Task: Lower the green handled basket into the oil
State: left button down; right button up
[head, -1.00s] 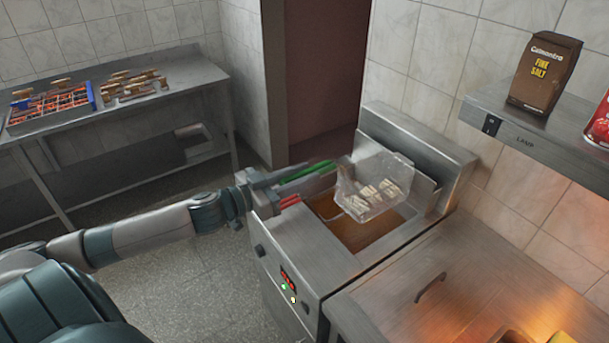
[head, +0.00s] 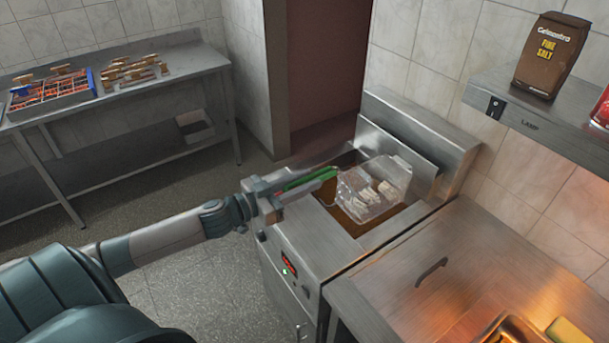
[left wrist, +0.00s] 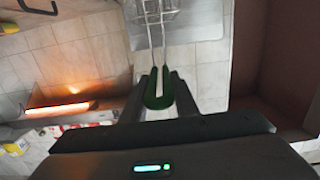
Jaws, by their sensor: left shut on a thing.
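The wire basket (head: 372,191) with its green handle (head: 308,179) is over the fryer's oil well (head: 352,222), holding several pale pieces. It looks low, near the brown oil; I cannot tell whether its bottom touches the oil. My left gripper (head: 268,194) is shut on the green handle at the fryer's left side. In the left wrist view the green handle (left wrist: 158,92) lies between the fingers, and the basket's wires (left wrist: 158,22) run up to the top edge. My right gripper is not in view.
The fryer's back panel (head: 415,150) rises behind the well. A steel counter (head: 440,270) with a handle adjoins at right, below a shelf (head: 540,115) with a salt bag (head: 548,55). A side table (head: 120,95) with a blue tray stands at far left.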

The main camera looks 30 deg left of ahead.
pick_arm(q)
notch_tip(320, 180, down, 13)
jog(key=b, duration=0.9)
jog(key=shift+f+b, duration=0.15)
jog(key=shift+b, duration=0.25)
jog(key=shift+f+b, duration=0.5)
jog(key=shift+f, duration=0.95)
jog(key=shift+f+b, duration=0.35)
jog(key=shift+b, duration=0.05)
jog(key=c, duration=1.3)
grip_release()
